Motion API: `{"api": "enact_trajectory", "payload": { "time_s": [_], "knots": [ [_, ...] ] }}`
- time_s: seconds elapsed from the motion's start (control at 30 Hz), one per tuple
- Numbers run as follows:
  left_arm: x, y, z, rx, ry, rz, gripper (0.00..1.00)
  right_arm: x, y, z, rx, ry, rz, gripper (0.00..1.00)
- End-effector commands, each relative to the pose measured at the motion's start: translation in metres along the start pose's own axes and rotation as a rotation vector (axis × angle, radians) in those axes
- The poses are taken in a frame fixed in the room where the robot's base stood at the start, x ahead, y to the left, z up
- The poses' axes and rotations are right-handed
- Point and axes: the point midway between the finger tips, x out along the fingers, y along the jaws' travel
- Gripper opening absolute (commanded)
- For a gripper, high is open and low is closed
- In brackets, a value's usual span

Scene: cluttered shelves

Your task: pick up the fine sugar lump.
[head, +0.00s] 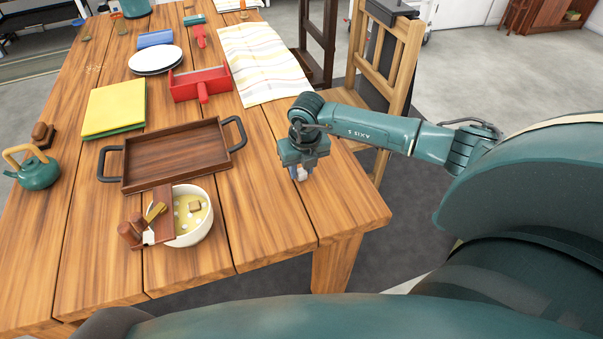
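A cream bowl (205,231) stands near the front of the wooden table. A small tan cube (194,205) shows inside it, among pale dots on a yellowish surface; it may be the sugar lump, but it is too small to be sure. My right gripper (300,173) points down above the table's right side, to the right of the bowl and apart from it. Its fingertips are small and grey, and I cannot tell whether they are open or shut. My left gripper is not in view.
A brown board (163,212) and brown pieces overlap the bowl's left side. A wooden tray (176,153) with dark handles lies behind it. A teal kettle (38,172) stands at left, a red box (200,84) further back. The table's right front corner is bare.

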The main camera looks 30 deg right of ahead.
Motion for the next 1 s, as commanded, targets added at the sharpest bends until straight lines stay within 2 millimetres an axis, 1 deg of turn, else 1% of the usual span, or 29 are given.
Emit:
{"api": "enact_trajectory", "payload": {
  "time_s": [0.03,0.07,0.33,0.53,0.63,0.77,1.0],
  "knots": [
    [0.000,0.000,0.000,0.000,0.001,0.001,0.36,0.000,0.000,0.000,0.000,0.000,0.000,0.25],
    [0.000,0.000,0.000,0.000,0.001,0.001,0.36,0.000,0.000,0.000,0.000,0.000,0.000,0.23],
    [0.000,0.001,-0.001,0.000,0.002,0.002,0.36,0.000,0.000,0.000,0.000,0.000,0.000,0.01],
    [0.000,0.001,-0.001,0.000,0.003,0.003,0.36,-0.001,0.000,0.000,0.000,0.000,0.000,0.00],
    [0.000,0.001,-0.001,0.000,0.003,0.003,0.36,-0.005,0.000,0.001,0.000,-0.002,0.000,0.00],
    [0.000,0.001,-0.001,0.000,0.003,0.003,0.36,-0.023,-0.001,0.004,0.000,-0.004,0.001,0.00],
    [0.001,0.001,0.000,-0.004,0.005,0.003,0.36,-0.071,0.000,0.012,0.000,-0.004,0.000,0.00]
  ]
}}
